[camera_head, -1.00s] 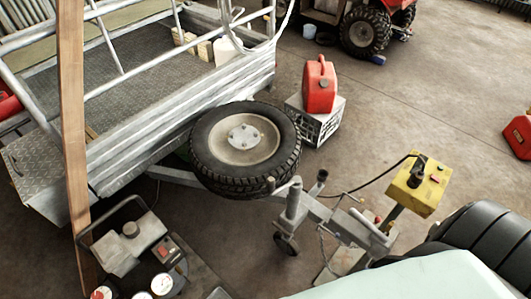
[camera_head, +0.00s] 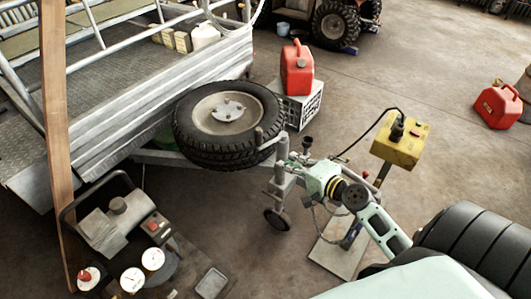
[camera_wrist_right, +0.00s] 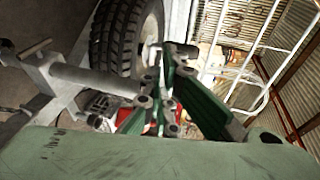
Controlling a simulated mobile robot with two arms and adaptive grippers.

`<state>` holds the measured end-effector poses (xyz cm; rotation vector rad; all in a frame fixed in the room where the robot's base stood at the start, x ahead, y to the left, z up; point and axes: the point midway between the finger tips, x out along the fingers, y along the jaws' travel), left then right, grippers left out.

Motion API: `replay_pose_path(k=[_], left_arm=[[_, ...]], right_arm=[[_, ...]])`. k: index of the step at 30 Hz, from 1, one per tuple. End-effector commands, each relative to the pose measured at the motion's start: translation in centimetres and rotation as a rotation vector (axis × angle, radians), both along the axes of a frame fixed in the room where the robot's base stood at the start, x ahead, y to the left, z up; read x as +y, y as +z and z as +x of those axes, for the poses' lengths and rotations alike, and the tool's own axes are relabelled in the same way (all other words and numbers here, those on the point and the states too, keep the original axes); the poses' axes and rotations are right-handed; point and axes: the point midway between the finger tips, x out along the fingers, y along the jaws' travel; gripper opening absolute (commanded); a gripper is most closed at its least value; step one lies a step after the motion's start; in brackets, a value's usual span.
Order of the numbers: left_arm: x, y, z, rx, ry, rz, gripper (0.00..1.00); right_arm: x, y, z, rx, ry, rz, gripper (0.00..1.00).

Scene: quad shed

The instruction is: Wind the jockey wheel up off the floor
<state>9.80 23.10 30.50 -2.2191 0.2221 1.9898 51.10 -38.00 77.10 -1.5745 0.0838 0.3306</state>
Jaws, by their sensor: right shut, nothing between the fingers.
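The jockey wheel (camera_head: 278,219) stands below its grey upright post (camera_head: 280,180) at the trailer's drawbar, in the lower middle of the head view. The wheel looks to be at floor level. A short crank bar (camera_head: 268,142) shows at the post's top, beside the spare tyre. My right gripper (camera_head: 298,162) is at the upper part of the post, shut and empty. Its green fingers show in the right wrist view (camera_wrist_right: 165,85), close to a grey tube (camera_wrist_right: 95,78). Whether they touch the crank is unclear. My left gripper is out of view.
A spare tyre (camera_head: 225,120) lies close behind the post. A yellow box (camera_head: 400,143) on a stand is to the right. A red fuel can (camera_head: 297,70) sits on a crate (camera_head: 297,106).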

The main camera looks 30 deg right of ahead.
Motion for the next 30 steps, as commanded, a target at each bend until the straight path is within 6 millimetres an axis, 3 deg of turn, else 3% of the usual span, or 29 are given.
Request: replay_pose_path(k=[5,15,21,30], left_arm=[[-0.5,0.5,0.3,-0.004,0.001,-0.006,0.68],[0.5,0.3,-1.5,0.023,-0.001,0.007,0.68],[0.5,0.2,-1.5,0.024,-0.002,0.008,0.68],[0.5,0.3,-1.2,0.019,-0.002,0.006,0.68]], right_arm=[[0.6,-0.8,3.6,-0.002,-0.001,0.001,0.00],[1.5,-2.6,9.7,0.000,-0.001,-0.001,0.00],[1.8,-3.2,11.2,0.001,-0.001,-0.001,0.00],[1.9,-3.2,11.4,0.001,0.000,-0.003,0.00]])
